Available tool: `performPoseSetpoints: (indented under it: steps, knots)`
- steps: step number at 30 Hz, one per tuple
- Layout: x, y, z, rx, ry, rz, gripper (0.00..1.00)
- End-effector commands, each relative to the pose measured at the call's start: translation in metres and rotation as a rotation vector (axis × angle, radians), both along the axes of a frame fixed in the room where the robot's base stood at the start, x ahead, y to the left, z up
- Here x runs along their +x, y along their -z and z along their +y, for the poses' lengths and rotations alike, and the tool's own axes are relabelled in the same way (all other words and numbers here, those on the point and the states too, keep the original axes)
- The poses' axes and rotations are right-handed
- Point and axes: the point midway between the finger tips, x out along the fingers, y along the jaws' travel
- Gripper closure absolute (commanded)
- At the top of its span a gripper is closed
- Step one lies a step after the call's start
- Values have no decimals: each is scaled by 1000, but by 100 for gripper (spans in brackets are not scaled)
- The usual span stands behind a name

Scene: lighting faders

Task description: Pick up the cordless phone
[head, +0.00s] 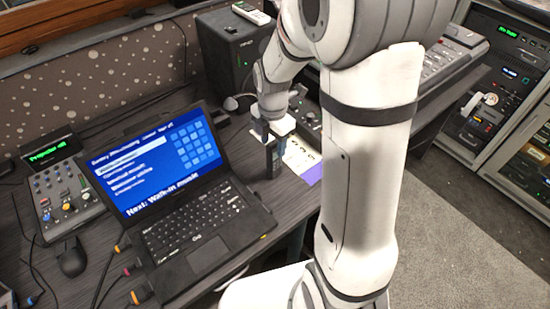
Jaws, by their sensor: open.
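The jaws are open. My wrist hides part of the desk behind.
An open laptop (190,230) stands close left of the phone. White and purple papers (303,160) lie to its right. A mixer (62,195) and mouse (72,258) are at left. A black box (235,50) with a pale handheld device (251,13) on top stands behind.

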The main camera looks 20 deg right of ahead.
Motion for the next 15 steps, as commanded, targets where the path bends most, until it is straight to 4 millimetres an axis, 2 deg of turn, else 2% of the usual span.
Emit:
performPoseSetpoints:
  steps: [7,10,15]
  knots:
    - [-3,37,-2,0,1,4,52]
    - [-3,45,-2,0,1,1,52]
    - [-2,47,-2,0,1,-1,52]
